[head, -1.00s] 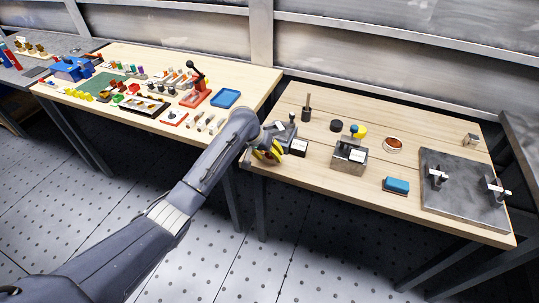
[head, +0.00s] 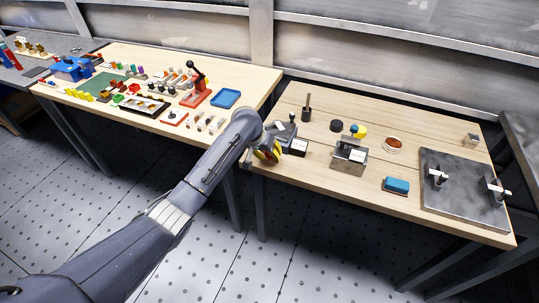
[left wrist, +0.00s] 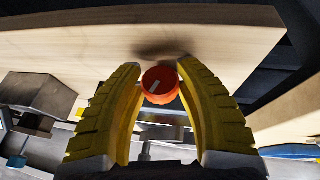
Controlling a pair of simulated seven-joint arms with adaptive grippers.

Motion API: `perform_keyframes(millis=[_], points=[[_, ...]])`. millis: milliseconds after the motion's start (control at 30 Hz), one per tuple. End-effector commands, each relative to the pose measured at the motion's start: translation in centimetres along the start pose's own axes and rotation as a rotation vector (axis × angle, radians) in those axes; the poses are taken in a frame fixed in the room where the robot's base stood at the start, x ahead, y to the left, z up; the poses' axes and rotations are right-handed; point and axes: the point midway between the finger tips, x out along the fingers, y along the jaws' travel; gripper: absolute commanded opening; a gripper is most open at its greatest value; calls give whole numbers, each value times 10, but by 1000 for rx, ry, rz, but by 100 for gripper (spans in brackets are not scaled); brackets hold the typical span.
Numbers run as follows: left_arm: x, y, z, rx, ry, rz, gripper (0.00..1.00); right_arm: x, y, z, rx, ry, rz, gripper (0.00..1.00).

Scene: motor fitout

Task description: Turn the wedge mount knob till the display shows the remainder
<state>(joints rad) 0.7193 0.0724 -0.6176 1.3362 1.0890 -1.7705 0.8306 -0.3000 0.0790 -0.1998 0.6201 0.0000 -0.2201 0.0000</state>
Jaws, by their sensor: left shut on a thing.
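My left gripper (head: 268,154) is at the front left corner of the right wooden bench, beside a grey device. In the left wrist view the yellow fingers (left wrist: 159,72) are shut on a round orange-red knob (left wrist: 161,85) with a pale pointer line. The pointer slants up to the right. In the head view the gripper hides the knob. A small dark box with a pale face (head: 299,147) stands just right of the gripper; any reading on it is too small to make out. My right gripper is not in view.
On the right bench (head: 320,184) stand a grey block with a white label (head: 349,156), a blue block (head: 397,185), a copper-coloured round dish (head: 393,144) and a dark metal plate (head: 460,205). The left bench holds many small parts and a blue tray (head: 225,98).

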Motion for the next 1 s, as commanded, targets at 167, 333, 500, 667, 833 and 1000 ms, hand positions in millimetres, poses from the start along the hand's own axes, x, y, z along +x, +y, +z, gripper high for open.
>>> perform_keyframes(millis=[167, 333, 500, 667, 833, 1000], points=[[1, 3, 0, 77, 0, -175, 7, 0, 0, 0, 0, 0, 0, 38], [1, 3, 1, 136, -1, -324, 7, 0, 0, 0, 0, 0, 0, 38], [1, 2, 1, 168, -1, -403, 7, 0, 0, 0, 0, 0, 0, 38], [1, 1, 1, 175, -1, -424, 7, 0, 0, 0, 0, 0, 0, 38], [1, 1, 1, 175, -1, -423, 7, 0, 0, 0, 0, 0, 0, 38], [1, 1, 1, 175, -1, -423, 48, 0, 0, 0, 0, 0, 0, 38]])
